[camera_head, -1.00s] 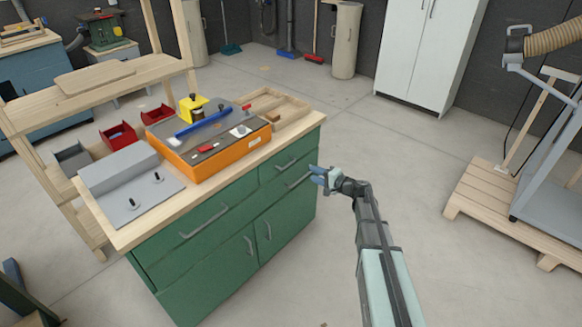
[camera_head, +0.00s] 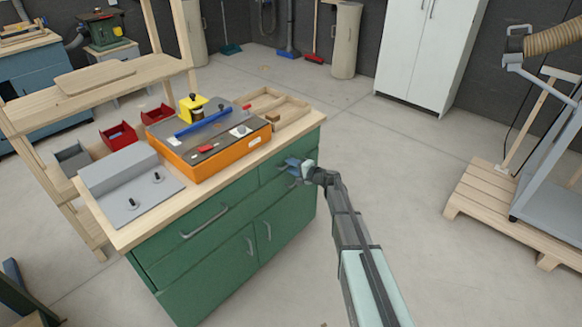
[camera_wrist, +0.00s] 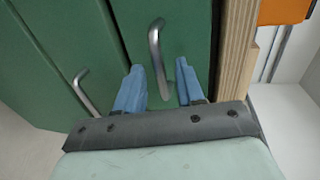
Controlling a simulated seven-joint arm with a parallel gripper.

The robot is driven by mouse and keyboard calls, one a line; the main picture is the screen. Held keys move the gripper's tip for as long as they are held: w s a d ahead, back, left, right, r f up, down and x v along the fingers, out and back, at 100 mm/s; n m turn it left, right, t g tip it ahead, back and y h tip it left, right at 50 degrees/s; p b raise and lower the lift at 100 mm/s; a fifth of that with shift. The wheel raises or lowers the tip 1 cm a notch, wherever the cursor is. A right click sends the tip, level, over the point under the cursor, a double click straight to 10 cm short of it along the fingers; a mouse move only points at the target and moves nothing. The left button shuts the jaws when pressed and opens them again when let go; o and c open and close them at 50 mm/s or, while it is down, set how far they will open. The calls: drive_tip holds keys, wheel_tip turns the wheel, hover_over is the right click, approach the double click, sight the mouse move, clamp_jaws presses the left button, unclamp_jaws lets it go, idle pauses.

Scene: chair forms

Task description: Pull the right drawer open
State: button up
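The right drawer (camera_head: 309,145) is the small green top drawer at the right of the cabinet, and it looks shut. Its grey bar handle (camera_wrist: 156,45) shows in the wrist view, its near end in the gap between my fingers. In the head view the gripper mostly covers this handle. My gripper (camera_head: 291,162) is at the drawer front. Its two blue fingers (camera_wrist: 158,75) are apart, one on each side of the handle, with a visible gap around it. I cannot tell whether either finger touches the handle.
Another bar handle (camera_wrist: 84,92) sits on the front below. The wooden worktop (camera_wrist: 234,50) overhangs just above, carrying an orange machine (camera_head: 225,158) and a grey block (camera_head: 118,168). The left drawer handle (camera_head: 204,222) is further left. The floor (camera_head: 400,190) right of the cabinet is clear.

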drive_tip(key=shift+w+a+f, duration=0.1)
drive_tip(key=shift+w+a, duration=0.2)
drive_tip(key=shift+a, duration=0.05)
clamp_jaws()
idle(0.6)
